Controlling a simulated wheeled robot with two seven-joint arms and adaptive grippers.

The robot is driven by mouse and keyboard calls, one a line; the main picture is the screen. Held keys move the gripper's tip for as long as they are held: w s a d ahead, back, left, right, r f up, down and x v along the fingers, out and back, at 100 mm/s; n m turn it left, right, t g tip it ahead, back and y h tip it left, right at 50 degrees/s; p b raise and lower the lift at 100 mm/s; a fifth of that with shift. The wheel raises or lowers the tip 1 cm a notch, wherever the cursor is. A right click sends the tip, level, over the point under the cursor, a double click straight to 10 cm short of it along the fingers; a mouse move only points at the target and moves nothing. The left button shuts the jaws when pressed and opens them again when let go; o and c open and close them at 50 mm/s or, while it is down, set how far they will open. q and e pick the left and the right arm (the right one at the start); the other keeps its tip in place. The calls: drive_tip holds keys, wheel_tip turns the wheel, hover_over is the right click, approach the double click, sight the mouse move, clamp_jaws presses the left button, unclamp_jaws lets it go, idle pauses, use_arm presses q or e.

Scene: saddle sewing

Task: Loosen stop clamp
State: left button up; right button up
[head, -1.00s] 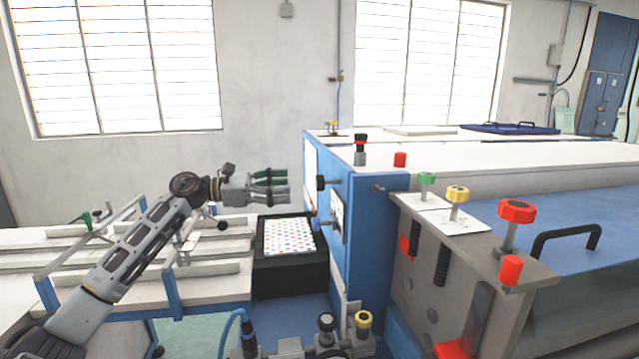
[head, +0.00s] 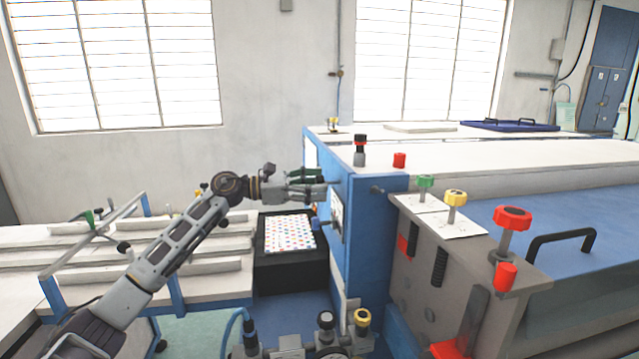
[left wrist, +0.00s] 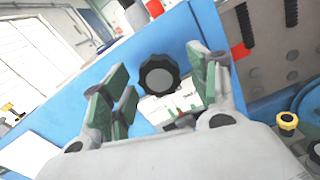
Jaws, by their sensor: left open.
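My left gripper (head: 306,184) is open, its green-padded fingers pointing right at the blue side panel of the machine (head: 366,225). In the left wrist view a black lobed knob (left wrist: 159,75), which looks like the clamp's knob, sits on the blue panel between the open fingers (left wrist: 165,95). I cannot tell whether any finger touches it. In the head view the gripper hides this knob. My right gripper is not in view.
A black box (head: 290,270) with a dotted white top stands below the gripper. Green (head: 425,181), yellow (head: 455,199) and red (head: 512,218) knobs stand on the machine's right part. A white rail table (head: 200,262) lies at left.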

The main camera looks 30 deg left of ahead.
use_arm(q)
drive_tip(key=shift+w+d, duration=0.3)
drive_tip(key=shift+d, duration=0.2)
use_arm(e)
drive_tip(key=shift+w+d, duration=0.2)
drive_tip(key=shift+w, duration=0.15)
use_arm(q)
drive_tip(key=c, duration=1)
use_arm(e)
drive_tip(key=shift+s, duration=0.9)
